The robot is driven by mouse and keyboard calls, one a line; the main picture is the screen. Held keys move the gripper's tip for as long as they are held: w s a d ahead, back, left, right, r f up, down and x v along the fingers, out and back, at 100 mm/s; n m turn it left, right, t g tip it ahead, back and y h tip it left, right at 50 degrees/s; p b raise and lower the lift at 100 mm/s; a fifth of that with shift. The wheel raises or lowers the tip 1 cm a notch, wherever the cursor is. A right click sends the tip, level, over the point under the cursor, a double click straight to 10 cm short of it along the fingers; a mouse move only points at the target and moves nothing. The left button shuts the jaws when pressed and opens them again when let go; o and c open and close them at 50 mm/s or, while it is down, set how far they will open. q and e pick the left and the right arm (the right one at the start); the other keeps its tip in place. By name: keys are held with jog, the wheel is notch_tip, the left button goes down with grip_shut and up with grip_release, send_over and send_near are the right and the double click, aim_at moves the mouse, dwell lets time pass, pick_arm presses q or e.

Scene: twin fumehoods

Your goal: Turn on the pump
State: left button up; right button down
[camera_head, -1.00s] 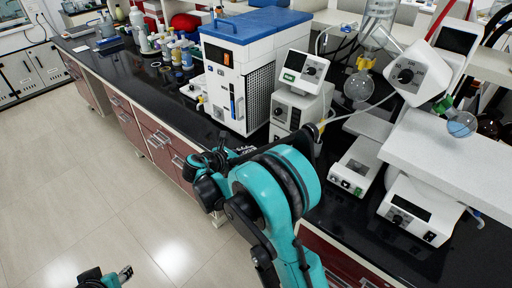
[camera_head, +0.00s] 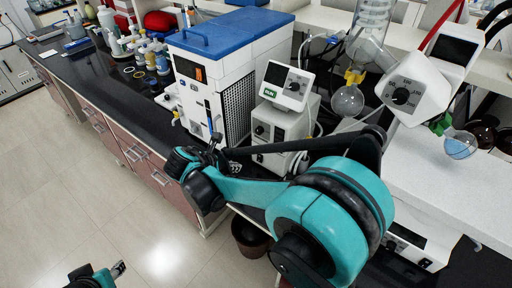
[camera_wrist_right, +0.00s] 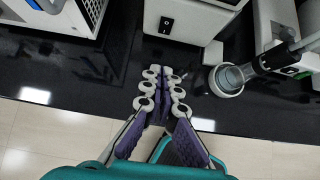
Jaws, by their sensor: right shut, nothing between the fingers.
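The pump looks to be the white box (camera_head: 276,130) with a tilted controller (camera_head: 285,86) on top, which has a dark screen, a knob and a green label. In the head view this gripper (camera_head: 234,168) is small and partly hidden by my arm. My left gripper (camera_head: 119,268) is low at left, over the floor; its jaws are too small to judge.
A blue-topped white chiller (camera_head: 222,85) stands left of the pump. Bottles (camera_head: 150,55) crowd the bench beyond. Glass flasks (camera_head: 347,100) and a white knobbed unit (camera_head: 405,95) hang at right. A small round container (camera_wrist_right: 226,80) sits right of my gripper.

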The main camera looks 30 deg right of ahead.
aim_at(260, 158)
jog(key=b+x, duration=0.3)
jog(key=x, duration=0.7)
jog(key=shift+s+a+f+b, duration=0.1)
jog(key=shift+s+f+b, duration=0.05)
jog(key=shift+b, duration=0.2)
jog(key=d, duration=0.1)
jog(key=w+d, duration=0.1)
jog(key=d, duration=0.1)
jog(key=shift+w+b, duration=0.1)
jog(key=shift+b, duration=0.25)
jog(key=shift+w+d, duration=0.15)
jog(key=shift+d, duration=0.1)
jog(key=shift+d+f, duration=0.15)
jog(key=shift+d, duration=0.05)
jog(key=shift+w, duration=0.1)
